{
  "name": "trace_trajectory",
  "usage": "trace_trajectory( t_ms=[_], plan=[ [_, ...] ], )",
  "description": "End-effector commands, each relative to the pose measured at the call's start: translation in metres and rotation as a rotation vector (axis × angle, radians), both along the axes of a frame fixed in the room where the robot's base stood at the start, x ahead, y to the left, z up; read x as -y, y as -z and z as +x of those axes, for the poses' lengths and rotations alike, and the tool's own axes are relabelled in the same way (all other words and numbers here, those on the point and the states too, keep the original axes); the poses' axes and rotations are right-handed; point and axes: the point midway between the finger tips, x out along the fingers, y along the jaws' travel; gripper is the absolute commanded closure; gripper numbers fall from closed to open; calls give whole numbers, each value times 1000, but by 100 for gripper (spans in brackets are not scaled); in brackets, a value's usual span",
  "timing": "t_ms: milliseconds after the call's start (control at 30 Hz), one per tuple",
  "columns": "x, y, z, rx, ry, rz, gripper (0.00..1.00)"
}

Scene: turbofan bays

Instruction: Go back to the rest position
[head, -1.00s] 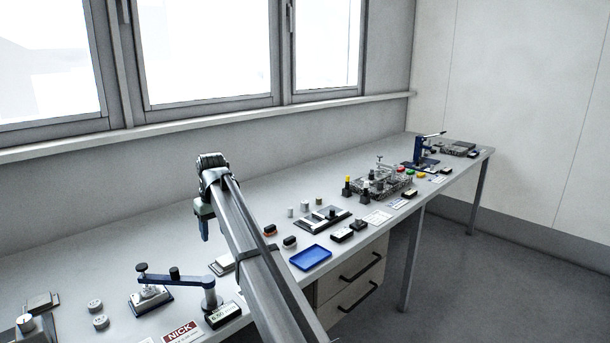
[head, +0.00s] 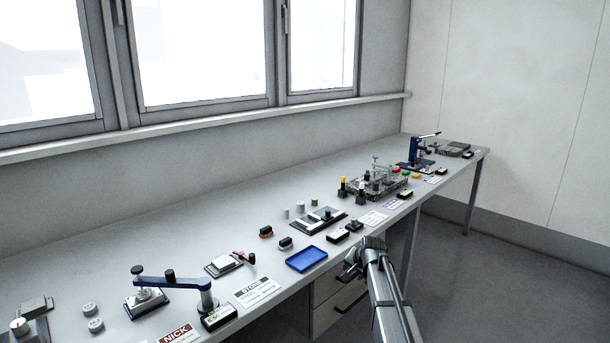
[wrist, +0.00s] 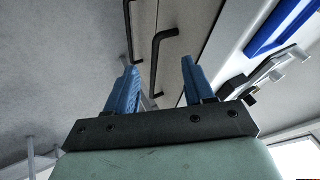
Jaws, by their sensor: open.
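My gripper (wrist: 160,85) shows in the wrist view with its two blue fingers spread apart and nothing between them. Beyond the fingers are the dark drawer handles (wrist: 165,50) and the bench front. In the head view my arm's end is at the lower right, in front of the bench edge and to the right of the blue tray.
The long bench (head: 200,210) holds a blue tray (head: 306,258), a blue lever device (head: 172,282) at left, a grey fixture (head: 375,183) and a blue press (head: 417,152) farther right. Drawers (head: 335,300) sit under the bench. The floor (head: 510,270) at right is clear.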

Motion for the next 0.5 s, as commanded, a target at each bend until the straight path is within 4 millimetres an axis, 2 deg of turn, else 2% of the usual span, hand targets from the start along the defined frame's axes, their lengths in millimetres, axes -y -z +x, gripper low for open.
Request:
trace_trajectory(
  t_ms=[33,100,267,500],
  plan=[
    [7,24,-15,-25,8,-2,47],
    [11,53,-31,-59,5,-10,47],
    [11,116,-71,-148,-29,-37,47],
    [7,201,-141,-294,-108,-80,47]
  ],
)
